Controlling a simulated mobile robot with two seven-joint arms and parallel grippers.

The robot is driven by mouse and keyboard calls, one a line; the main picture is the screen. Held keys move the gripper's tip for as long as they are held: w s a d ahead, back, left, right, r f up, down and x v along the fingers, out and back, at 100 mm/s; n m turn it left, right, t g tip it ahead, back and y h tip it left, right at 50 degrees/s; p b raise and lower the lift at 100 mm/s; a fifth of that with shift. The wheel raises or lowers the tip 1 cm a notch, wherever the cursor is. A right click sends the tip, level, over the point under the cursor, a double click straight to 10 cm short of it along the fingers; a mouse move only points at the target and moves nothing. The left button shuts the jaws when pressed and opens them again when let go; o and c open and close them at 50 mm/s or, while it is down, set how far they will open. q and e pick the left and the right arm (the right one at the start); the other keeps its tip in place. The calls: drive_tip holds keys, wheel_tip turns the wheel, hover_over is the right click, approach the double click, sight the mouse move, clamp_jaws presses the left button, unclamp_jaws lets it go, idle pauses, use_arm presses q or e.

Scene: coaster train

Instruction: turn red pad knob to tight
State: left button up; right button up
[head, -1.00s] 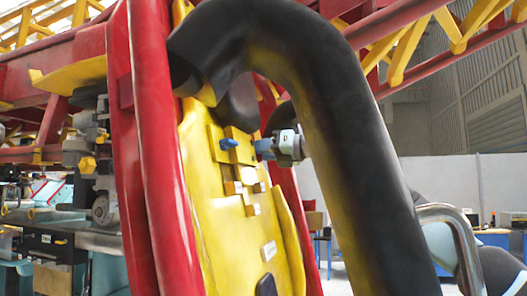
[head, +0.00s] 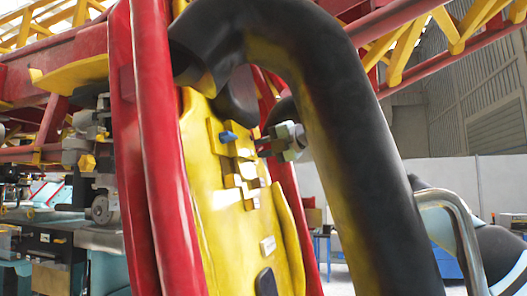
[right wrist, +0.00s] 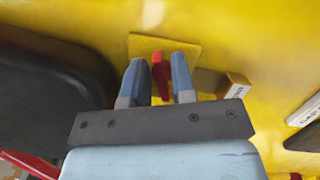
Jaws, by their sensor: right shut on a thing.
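The red pad knob (right wrist: 160,76) is a thin red bar on a square yellow plate (right wrist: 190,46) in the right wrist view. The two blue-grey fingers of my right gripper (right wrist: 158,82) stand on either side of it, and the gripper is shut on it. In the head view my right gripper (head: 262,145) reaches in from the right to the yellow panel (head: 225,210). The red knob cannot be made out there. My left gripper is not in view.
A blue knob (head: 228,136) sits left of my gripper on the panel. Small yellow blocks and a white label (head: 268,245) lie below. A thick black padded bar (head: 345,140) arches close in front of my right arm. A red rail (head: 160,150) stands at the left.

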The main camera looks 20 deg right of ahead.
drive_tip(key=shift+f+m+h+b, duration=0.1)
drive_tip(key=shift+m+h+b, duration=0.3)
drive_tip(key=shift+m, duration=1.5)
drive_tip(key=shift+g, duration=0.3)
drive_tip(key=o, duration=0.6)
drive_tip(key=shift+o, duration=0.2)
